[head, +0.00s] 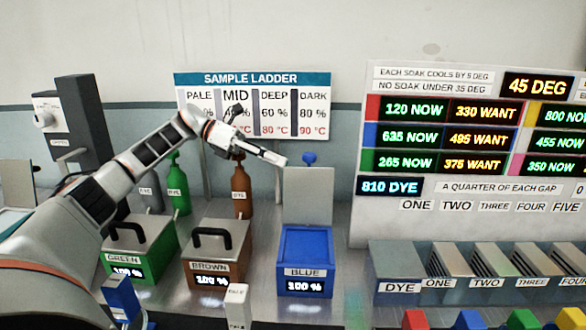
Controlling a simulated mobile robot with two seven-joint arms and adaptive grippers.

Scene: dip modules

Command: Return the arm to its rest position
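My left arm comes in from the left and reaches over the dye boxes. Its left gripper (280,159) is raised in front of the wall, below the sample ladder sign and up and left of the blue box's raised lid. It looks clear of the boxes, and no held object can be made out. The fingers are seen nearly edge-on, so their opening cannot be told. My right gripper is not in view.
The blue box (305,255) has its lid (308,195) up. The green box (150,262) and brown box (208,272) have handled lids on. Green (177,190) and brown (241,195) bottles stand behind. A display board (365,215) and a row of slots (400,270) are right.

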